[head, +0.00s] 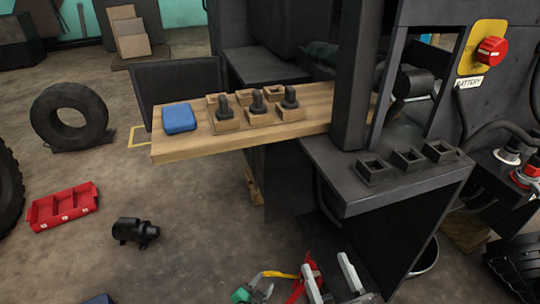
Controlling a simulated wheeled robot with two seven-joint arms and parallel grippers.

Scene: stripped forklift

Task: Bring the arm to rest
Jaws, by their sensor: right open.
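My right gripper (326,265) shows at the bottom edge of the head view, just right of the middle. Its two light grey fingers are spread apart with a gap between them, and I see nothing held in it. It is in front of and below the black forklift deck (352,199), apart from it in the picture. The rest of the arm is cut off by the lower edge. My left gripper is not in view.
A wooden board (185,149) holds a blue box (179,118) and wooden blocks, some with black pegs. Black sockets (408,160) stand on the deck. A red tray (62,207) and black motor (135,231) lie on open floor at left.

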